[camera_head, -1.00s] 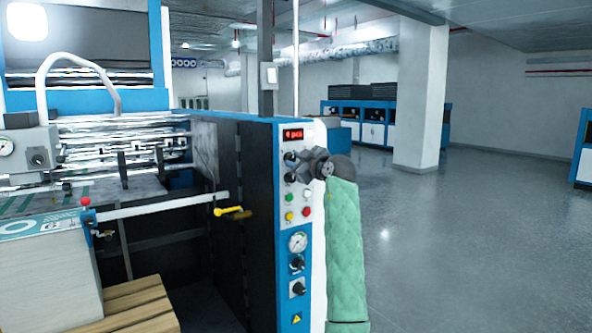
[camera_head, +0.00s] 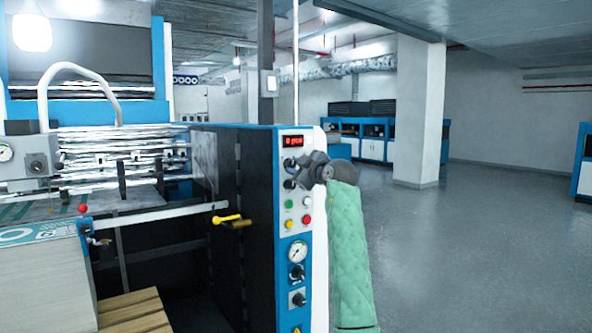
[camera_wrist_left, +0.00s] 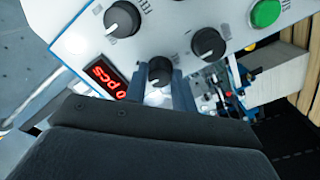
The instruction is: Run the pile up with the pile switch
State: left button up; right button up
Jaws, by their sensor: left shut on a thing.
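The control panel (camera_head: 305,240) on the machine's side carries a red display, black knobs and coloured buttons. My left gripper (camera_head: 303,171) is at its upper part, beside the knobs. In the left wrist view, the gripper (camera_wrist_left: 166,88) is shut on a black knob (camera_wrist_left: 160,70) near the display; two other black knobs show beyond it. The knob labels are too small to read surely. The pile (camera_head: 40,285), a tall stack of sheets, stands on a wooden pallet (camera_head: 135,312) at lower left. My right gripper is out of view.
A lever with a yellow handle (camera_head: 229,219) sticks out left of the panel. A green button (camera_wrist_left: 265,12) is near the gripper in the wrist view. The grey floor (camera_head: 490,240) at right is open, with a white pillar (camera_head: 418,110) and blue cabinets behind.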

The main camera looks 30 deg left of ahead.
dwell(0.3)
pick_arm(q)
jog(key=o, duration=1)
jog(key=shift+s, duration=0.1)
jog(key=shift+d, duration=0.15)
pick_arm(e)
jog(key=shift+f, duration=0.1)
pick_arm(q)
jog(key=shift+s+d, duration=0.1)
jog(key=shift+d, duration=0.15)
jog(key=b+v, duration=0.2)
jog(key=v, duration=0.5)
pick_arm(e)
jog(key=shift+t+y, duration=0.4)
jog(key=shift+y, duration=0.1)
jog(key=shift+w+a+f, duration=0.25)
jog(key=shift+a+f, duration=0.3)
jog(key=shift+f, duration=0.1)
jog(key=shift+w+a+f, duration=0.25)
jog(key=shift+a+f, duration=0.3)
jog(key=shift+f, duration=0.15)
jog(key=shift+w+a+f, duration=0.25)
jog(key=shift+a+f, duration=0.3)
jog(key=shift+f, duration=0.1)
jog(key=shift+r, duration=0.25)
